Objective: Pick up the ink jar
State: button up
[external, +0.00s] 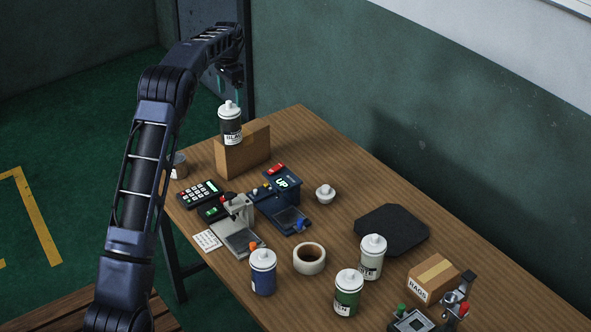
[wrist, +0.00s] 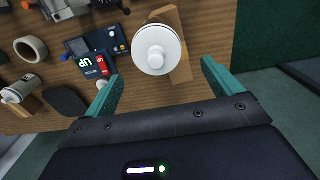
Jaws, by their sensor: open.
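A dark ink jar with a white cap (external: 231,128) and a partly legible label appears on or against a small cardboard box (external: 248,152) at the table's far end. In the wrist view the jar (wrist: 157,48) is seen from above, its white lid ahead of and between the teal fingertips, with the box (wrist: 180,45) beside it. My gripper (external: 230,88) is open and empty, just above and behind the jar; its spread fingers (wrist: 160,84) do not touch it. Other capped jars are blue (external: 263,275), green (external: 347,295) and white-labelled (external: 371,258).
On the wooden table are a keypad (external: 200,194), a blue device marked UP (external: 282,186), a tape roll (external: 309,259), a dark flat pad (external: 392,231) and a RAGS box (external: 432,279). A green wall runs along the right.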

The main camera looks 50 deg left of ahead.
aim_at(233, 110)
jog(key=f, duration=0.8)
jog(key=shift+s+d, duration=0.15)
jog(key=shift+s, duration=0.15)
jog(key=c, duration=1.9)
jog(key=shift+r, duration=0.15)
jog(key=shift+a+r, duration=1.45)
jog(key=shift+r, duration=8.3)
notch_tip(233, 110, down, 20)
jog(key=shift+r, duration=0.25)
